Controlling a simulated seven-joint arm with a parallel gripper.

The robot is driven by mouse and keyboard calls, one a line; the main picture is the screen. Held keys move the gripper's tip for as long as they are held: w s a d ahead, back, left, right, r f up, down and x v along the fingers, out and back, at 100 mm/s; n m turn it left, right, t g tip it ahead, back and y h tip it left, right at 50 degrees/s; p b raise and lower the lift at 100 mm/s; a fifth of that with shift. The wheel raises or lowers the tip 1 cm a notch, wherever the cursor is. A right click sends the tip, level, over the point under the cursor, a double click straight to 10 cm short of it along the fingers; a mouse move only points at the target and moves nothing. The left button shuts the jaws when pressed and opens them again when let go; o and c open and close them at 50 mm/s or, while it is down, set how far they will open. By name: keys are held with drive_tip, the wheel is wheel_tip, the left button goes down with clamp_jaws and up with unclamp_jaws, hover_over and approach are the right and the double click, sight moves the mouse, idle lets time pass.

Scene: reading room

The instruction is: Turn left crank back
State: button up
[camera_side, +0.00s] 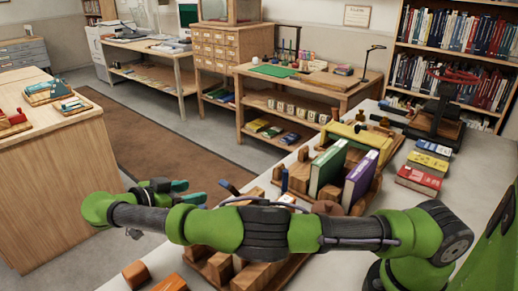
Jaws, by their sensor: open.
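My gripper (186,191) is at the left of the picture, with teal-tipped fingers apart and nothing between them. It is left of the wooden book-holding fixture, which holds a green book (327,168) and a purple book (360,180) upright. A dark slanted handle (229,187) shows between my gripper and the fixture, apart from the fingers. It may be part of a crank, but I cannot tell. A round brown knob (327,208) shows just behind my arm at the fixture's front. My arm hides the fixture's near middle, so no crank is clearly visible.
Wooden blocks (137,272) lie in front of my arm. Stacked red and yellow books (421,174) lie at right. Bare pale tabletop (448,205) shows beside them.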

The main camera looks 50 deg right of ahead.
sight(233, 192)
drive_tip(key=shift+v, duration=0.95)
drive_tip(key=shift+c, duration=0.2)
